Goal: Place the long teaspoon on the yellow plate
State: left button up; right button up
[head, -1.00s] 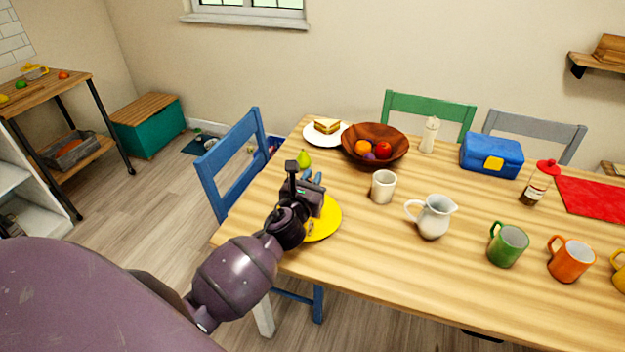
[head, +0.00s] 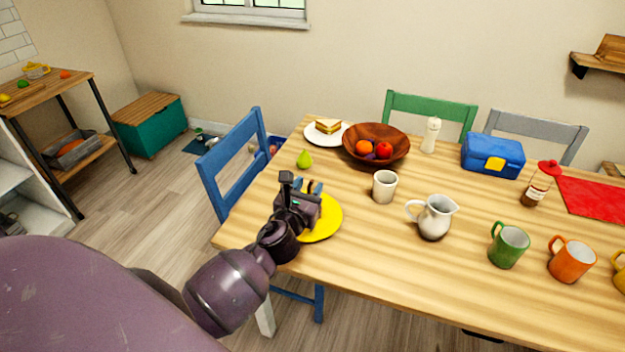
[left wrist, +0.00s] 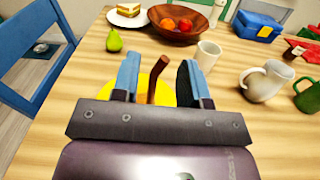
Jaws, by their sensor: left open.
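The yellow plate (head: 326,222) lies near the left end of the wooden table, partly hidden by my left gripper (head: 315,188). It also shows behind the fingers in the left wrist view (left wrist: 168,92). A brown, stick-like piece (left wrist: 155,78), which looks like the handle of the long teaspoon, stands tilted between the fingers in that view. My left gripper (left wrist: 160,76) is open, with gaps on both sides of the handle. The rest of the spoon is hidden behind the gripper. The spoon cannot be made out in the head view. My right gripper is not in view.
A green pear (head: 304,159), a white cup (head: 384,187) and a white jug (head: 434,218) stand around the plate. A brown fruit bowl (head: 375,144) and a sandwich plate (head: 312,138) are farther back. A blue chair (head: 230,165) is at the table's left end.

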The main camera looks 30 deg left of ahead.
pick_arm(q)
jog(key=v, duration=0.8)
jog(key=s+d+f+n+g+h, duration=0.2)
jog(key=s+f+n, duration=0.5)
jog(key=n, duration=0.9)
jog(key=s+d+f+n+g+h, duration=0.1)
jog(key=s+f+n+g, duration=0.3)
jog(key=n, duration=1.3)
jog(key=s+d+f, duration=0.1)
jog(key=s+f, duration=0.3)
jog(key=f, duration=0.2)
jog(key=shift+h, duration=0.4)
